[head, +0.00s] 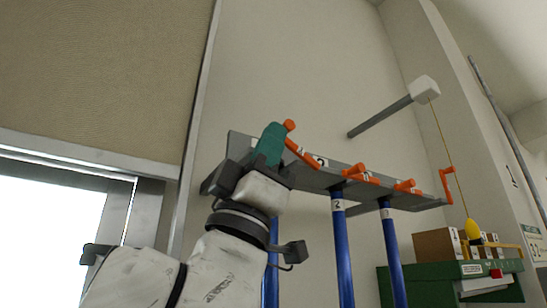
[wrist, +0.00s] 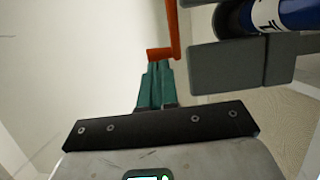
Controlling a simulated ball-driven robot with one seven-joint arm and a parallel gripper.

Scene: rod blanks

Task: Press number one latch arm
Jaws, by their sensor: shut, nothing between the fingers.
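The leftmost orange latch arm (head: 301,152) is on the grey rack bar, its number label mostly hidden. In the wrist view the orange arm (wrist: 173,28) runs down to a short bent end just beyond my fingertips. My gripper (head: 274,130) has green fingers, shut and empty, raised at the left end of the bar. In the wrist view my gripper (wrist: 158,68) points at the bent end; I cannot tell whether they touch. A blue rod (wrist: 285,15) shows at the right between grey blocks. The leftmost rod is partly hidden behind my arm.
The grey rack bar (head: 400,196) bears other orange arms and a blue rod labelled 2 (head: 343,255). A green case (head: 432,283) with boxes stands at the right. A yellow weight (head: 473,229) hangs on a cord from a wall post. The left wall side is open.

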